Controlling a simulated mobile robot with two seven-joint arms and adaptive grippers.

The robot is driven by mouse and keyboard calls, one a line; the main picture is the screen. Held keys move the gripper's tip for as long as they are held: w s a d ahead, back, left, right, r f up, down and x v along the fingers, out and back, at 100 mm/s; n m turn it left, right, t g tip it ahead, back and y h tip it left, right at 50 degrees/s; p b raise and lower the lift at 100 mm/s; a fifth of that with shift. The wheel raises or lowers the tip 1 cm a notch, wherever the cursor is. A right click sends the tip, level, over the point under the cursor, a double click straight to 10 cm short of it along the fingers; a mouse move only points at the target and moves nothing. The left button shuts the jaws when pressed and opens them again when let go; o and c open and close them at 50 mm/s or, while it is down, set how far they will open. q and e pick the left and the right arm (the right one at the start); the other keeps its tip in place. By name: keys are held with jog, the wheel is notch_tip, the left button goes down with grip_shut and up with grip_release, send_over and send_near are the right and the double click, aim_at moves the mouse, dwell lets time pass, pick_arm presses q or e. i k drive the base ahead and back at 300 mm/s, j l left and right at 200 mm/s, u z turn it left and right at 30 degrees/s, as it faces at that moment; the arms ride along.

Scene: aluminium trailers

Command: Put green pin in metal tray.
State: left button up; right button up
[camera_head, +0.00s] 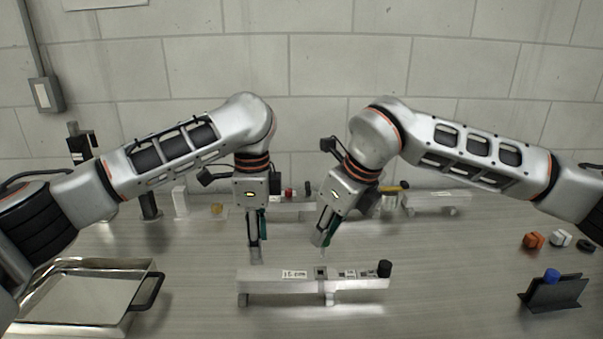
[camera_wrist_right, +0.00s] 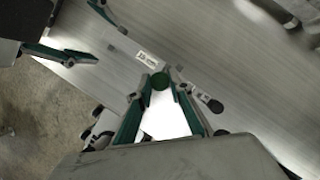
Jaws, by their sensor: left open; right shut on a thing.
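My right gripper (camera_wrist_right: 160,88) is shut on the green pin (camera_wrist_right: 159,81), whose round green end shows between the fingertips in the right wrist view. In the head view my right gripper (camera_head: 322,241) is above and behind the aluminium bar (camera_head: 285,282); I cannot make out the pin clearly there. My left gripper (camera_head: 256,250) is open and points down, left of the right one, behind the bar's left part. The metal tray (camera_head: 80,292) is shallow and shiny, at the front left with a black handle. I see nothing in its visible part.
A black pin (camera_head: 385,268) stands at the bar's right end. A blue-topped piece (camera_head: 552,276) is on a black holder at right. An orange block (camera_head: 533,240) and a white block (camera_head: 560,238) lie behind it. Bare table separates tray and bar.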

aim_at(102, 276)
jog(key=k, duration=0.95)
